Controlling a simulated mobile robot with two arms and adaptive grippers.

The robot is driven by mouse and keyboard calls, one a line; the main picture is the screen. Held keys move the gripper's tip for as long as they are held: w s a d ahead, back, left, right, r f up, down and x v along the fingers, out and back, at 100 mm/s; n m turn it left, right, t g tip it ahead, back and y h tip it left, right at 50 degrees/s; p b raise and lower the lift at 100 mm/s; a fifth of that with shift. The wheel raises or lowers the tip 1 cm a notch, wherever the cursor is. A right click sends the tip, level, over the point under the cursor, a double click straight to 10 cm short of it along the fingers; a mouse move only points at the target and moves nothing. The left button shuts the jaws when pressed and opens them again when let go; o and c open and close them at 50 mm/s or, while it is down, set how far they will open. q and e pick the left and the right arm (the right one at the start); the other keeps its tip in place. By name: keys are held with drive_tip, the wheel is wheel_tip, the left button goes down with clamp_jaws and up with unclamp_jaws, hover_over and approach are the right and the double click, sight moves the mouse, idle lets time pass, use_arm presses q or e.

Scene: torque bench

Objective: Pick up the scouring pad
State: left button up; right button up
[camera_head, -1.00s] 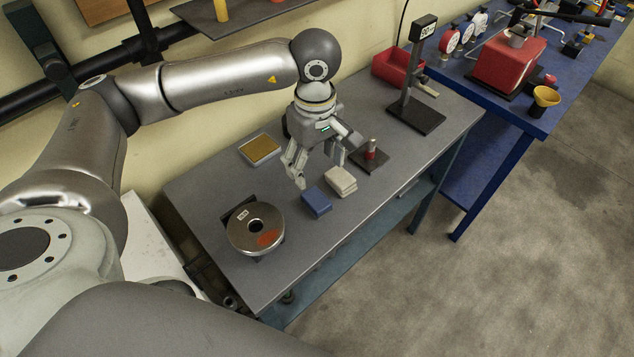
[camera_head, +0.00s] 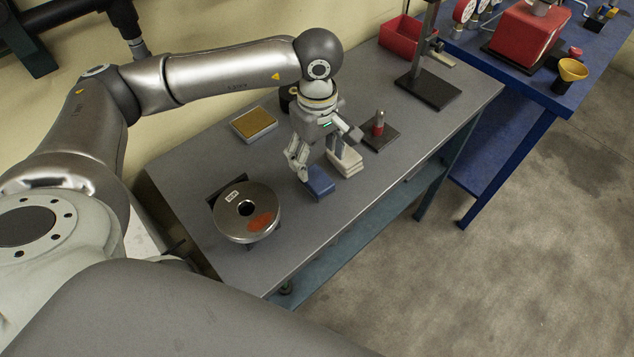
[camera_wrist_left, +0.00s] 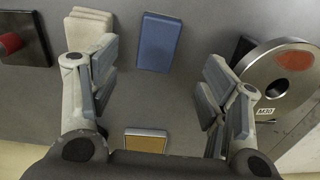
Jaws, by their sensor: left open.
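A blue rectangular block (camera_head: 319,183), which may be the scouring pad, lies flat on the grey bench (camera_head: 300,240). A shallow tray with a brown-gold pad-like top (camera_head: 253,123) lies further back; I cannot tell for sure which is the scouring pad. My left gripper (camera_head: 316,163) is open and empty, pointing down close behind the blue block in the head view. In the left wrist view the blue block (camera_wrist_left: 158,42) shows beyond the gap between the open fingers (camera_wrist_left: 162,95), and the brown-gold piece (camera_wrist_left: 146,141) shows near the palm. My right gripper is not in view.
A stack of pale cloths (camera_head: 346,162) lies close to the left gripper. A round metal disc (camera_head: 232,223) stands at the bench's near end. A base with a red-collared post (camera_head: 378,128) and a stand (camera_head: 428,90) are to the right. The bench's front strip is clear.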

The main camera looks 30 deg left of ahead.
sight(317, 178)
use_arm(q)
wheel_tip(317, 178, down, 2)
drive_tip(key=shift+f+p, duration=0.25)
drive_tip(key=shift+p, duration=0.05)
drive_tip(key=shift+a+f, duration=0.1)
drive_tip(key=shift+f, duration=0.5)
wheel_tip(317, 178, down, 4)
drive_tip(key=p, duration=0.2)
drive_tip(key=shift+w+f+p, duration=0.1)
drive_tip(key=shift+w+p, duration=0.05)
drive_tip(key=shift+p, duration=0.2)
drive_tip(key=shift+w+f, duration=0.1)
drive_tip(key=shift+f, duration=0.3)
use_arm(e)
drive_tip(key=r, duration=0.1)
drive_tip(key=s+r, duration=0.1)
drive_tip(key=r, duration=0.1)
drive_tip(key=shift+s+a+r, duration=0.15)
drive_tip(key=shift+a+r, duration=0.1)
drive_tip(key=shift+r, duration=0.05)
use_arm(q)
drive_tip(key=shift+c, duration=0.4)
drive_tip(key=c, duration=1)
drive_tip(key=shift+r, duration=0.1)
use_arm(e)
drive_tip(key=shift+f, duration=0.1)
